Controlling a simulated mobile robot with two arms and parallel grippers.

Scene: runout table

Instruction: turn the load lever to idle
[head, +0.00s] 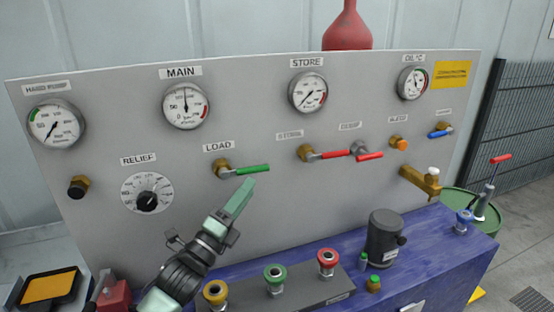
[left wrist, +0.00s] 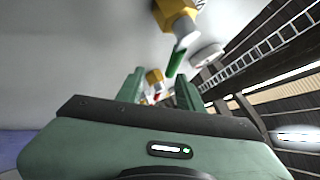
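The load lever (head: 252,170) has a green handle on a brass valve (head: 222,167), under the LOAD label (head: 218,147) on the grey panel. The handle points right, almost level. My left gripper (head: 246,187) is just below the handle in the head view. In the left wrist view, the fingers (left wrist: 160,83) are apart with nothing held between them. The green handle (left wrist: 177,60) shows there above and beyond the fingertips, below its brass valve (left wrist: 176,14). Whether a fingertip touches the handle cannot be told. My right gripper is not in view.
Red-handled levers (head: 333,155) sit to the right on the panel (head: 270,125). The relief dial (head: 147,193) is to the left. Yellow, green and red capped fittings (head: 275,273) and a dark cylinder (head: 384,240) stand on the blue bench below.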

